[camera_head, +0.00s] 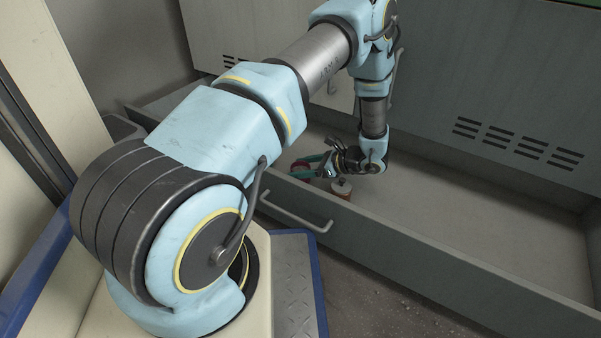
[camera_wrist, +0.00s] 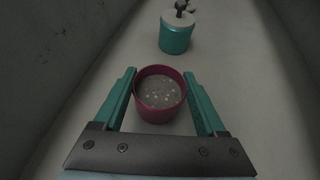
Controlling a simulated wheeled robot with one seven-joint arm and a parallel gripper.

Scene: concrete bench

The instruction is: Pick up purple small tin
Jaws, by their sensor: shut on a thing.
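The purple small tin (camera_wrist: 160,112) looks magenta and open-topped, with grey, speckled contents. It stands between the two teal fingers of my gripper (camera_wrist: 160,76) in the wrist view, and the gripper is shut on it. In the head view, my gripper (camera_head: 303,171) is low inside the open drawer, near its front wall. A small reddish patch of the tin (camera_head: 300,167) shows between the fingers there. The tin's lower part is hidden, so I cannot tell whether it touches the drawer floor.
In the wrist view, a teal jar (camera_wrist: 175,36) with a pale lid and dark knob stands beyond the tin. In the head view, a pale-topped reddish container (camera_head: 341,188) is close beside my gripper. The drawer (camera_head: 460,215) has high walls; its right side is clear.

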